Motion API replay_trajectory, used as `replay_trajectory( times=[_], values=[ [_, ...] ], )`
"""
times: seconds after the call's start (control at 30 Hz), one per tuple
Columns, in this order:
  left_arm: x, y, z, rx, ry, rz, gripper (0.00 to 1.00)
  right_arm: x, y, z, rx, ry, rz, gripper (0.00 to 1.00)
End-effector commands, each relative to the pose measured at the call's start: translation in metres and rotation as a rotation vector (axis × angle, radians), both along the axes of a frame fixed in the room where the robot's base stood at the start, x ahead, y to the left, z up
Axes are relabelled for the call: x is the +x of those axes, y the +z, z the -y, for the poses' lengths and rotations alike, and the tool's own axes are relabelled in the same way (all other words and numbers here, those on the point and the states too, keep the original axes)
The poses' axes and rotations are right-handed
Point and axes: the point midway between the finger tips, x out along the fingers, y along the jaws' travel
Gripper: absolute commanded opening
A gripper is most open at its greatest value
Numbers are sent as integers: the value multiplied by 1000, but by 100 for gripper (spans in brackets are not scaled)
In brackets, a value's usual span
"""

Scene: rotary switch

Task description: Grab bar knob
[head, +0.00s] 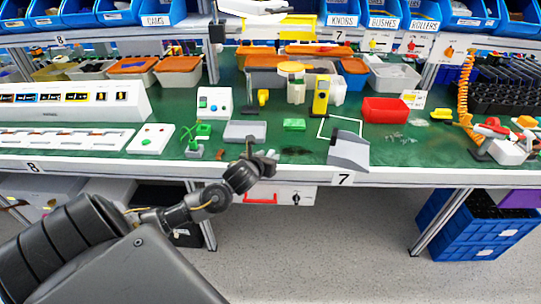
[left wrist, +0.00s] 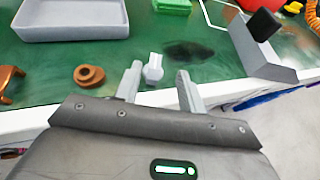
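A small light-grey piece, which looks like the bar knob (left wrist: 153,68), stands on the green table top near its front edge. In the left wrist view it lies between and slightly beyond the fingertips of my left gripper (left wrist: 159,71), nearer the left finger. The fingers are apart, with nothing clamped between them; whether the left finger touches the knob I cannot tell. In the head view my left gripper (head: 260,154) is at the table's front edge and largely hides the knob. My right gripper is not in view.
A grey sloped box (head: 348,150) with a black part on top stands to the right. A grey tray (left wrist: 72,22) is behind left, and a brown ring-shaped piece (left wrist: 90,75) is left of the gripper. A green block (head: 294,124) is farther back.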

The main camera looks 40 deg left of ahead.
Motion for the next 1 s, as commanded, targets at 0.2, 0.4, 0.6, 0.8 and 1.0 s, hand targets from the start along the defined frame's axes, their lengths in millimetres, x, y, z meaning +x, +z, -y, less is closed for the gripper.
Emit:
replay_trajectory(
  times=[0.2, 0.4, 0.6, 0.8, 1.0],
  values=[
    [25, -12, -16, -3, 4, 0, 40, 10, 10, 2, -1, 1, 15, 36],
    [39, -19, -20, -1, 4, 0, 40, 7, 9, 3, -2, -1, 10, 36],
    [39, -19, -20, 0, 2, 1, 40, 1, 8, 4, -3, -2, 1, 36],
    [39, -19, -20, 1, 2, 0, 15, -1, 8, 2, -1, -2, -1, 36],
    [39, -19, -20, 1, 2, 0, 0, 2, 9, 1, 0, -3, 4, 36]
  ],
)
